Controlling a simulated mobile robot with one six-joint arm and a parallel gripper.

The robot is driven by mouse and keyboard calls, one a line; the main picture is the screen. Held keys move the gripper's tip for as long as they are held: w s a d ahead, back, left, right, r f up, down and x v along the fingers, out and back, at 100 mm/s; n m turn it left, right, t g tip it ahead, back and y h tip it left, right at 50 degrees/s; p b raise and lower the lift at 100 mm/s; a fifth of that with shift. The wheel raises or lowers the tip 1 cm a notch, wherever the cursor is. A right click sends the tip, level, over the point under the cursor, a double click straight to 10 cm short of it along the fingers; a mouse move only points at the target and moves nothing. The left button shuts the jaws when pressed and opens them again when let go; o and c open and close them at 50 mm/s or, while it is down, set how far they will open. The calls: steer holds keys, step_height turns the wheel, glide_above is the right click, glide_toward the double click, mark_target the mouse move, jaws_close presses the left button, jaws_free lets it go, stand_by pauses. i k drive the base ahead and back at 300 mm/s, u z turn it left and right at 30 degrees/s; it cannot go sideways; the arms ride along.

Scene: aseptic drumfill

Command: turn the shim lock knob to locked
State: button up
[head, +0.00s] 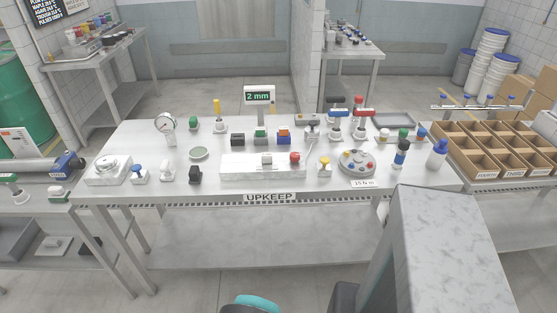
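The workbench labelled UPKEEP (269,197) stands in front of me. A low white block (245,172) sits at its front middle, with a red knob (295,157) at its right end and a small grey piece (266,158) beside that. A yellow-topped knob (324,162) stands just right of the block. A display reading "2 mm" (259,96) stands behind. No readable label marks the shim lock knob, so I cannot tell which knob it is or its setting. My gripper's fingers are not in view.
A round grey dial unit (357,163) with coloured buttons, several small coloured-top fittings and a gauge (165,124) crowd the bench. Cardboard bins (470,158) stand at the right. The left front bench corner holds a white round device (108,165). The floor in front is clear.

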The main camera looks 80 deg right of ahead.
mark_target(294, 157)
steer(key=u, duration=0.45)
steer(key=k, duration=0.15)
steer(key=z, duration=2.9)
steer(key=i, duration=0.6)
steer(key=z, duration=0.05)
steer(key=k, duration=0.5)
steer(key=z, duration=0.05)
